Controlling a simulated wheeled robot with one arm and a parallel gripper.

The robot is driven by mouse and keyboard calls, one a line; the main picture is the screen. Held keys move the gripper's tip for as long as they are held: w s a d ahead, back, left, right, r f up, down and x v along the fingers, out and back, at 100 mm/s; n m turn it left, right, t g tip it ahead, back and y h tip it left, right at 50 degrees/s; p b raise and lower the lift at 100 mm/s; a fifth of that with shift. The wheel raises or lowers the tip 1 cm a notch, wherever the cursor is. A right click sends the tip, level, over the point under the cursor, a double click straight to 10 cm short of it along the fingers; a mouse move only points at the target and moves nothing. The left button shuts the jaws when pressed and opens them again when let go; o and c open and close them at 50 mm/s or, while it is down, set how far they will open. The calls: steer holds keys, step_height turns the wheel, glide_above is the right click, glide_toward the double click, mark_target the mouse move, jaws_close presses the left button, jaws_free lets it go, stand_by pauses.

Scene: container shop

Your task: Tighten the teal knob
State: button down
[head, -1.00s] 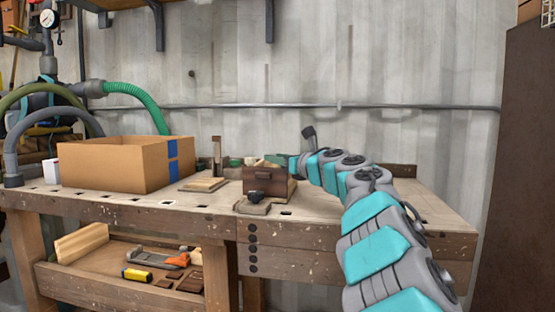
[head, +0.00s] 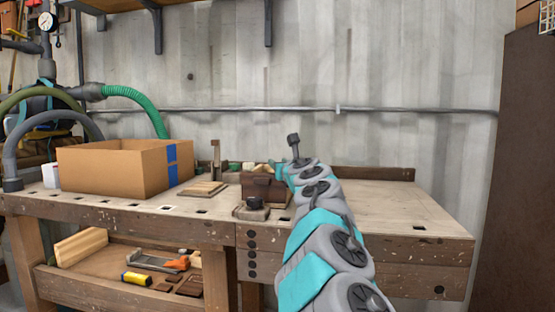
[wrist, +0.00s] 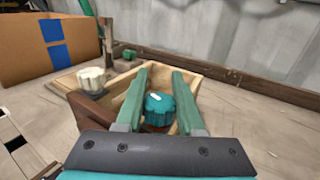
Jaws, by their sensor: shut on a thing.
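The teal knob (wrist: 158,110) shows in the wrist view, inside the open wooden box (wrist: 189,91). My gripper (wrist: 162,72) has its two green fingers on either side of the knob, shut on it. In the head view my arm reaches to the brown-fronted box (head: 262,188) on the bench; the knob and fingertips are hidden there. A cream knob (wrist: 92,79) stands at the box's left side in the wrist view.
A cardboard box (head: 118,168) with blue tape stands on the workbench (head: 370,208) at left. A wooden block with a dark knob (head: 254,204) sits at the front edge, near the box. The bench's right side is clear, with a wall behind.

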steer(key=shift+d+m+h, duration=0.15)
steer(key=shift+m+h, duration=0.25)
steer(key=shift+h, duration=0.2)
steer(key=c, duration=0.5)
jaws_free()
steer(key=shift+s+d+f, duration=0.15)
steer(key=shift+s+d, duration=0.05)
steer(key=shift+s, duration=0.35)
steer(key=shift+b+v, duration=1)
steer(key=shift+v, duration=2.3)
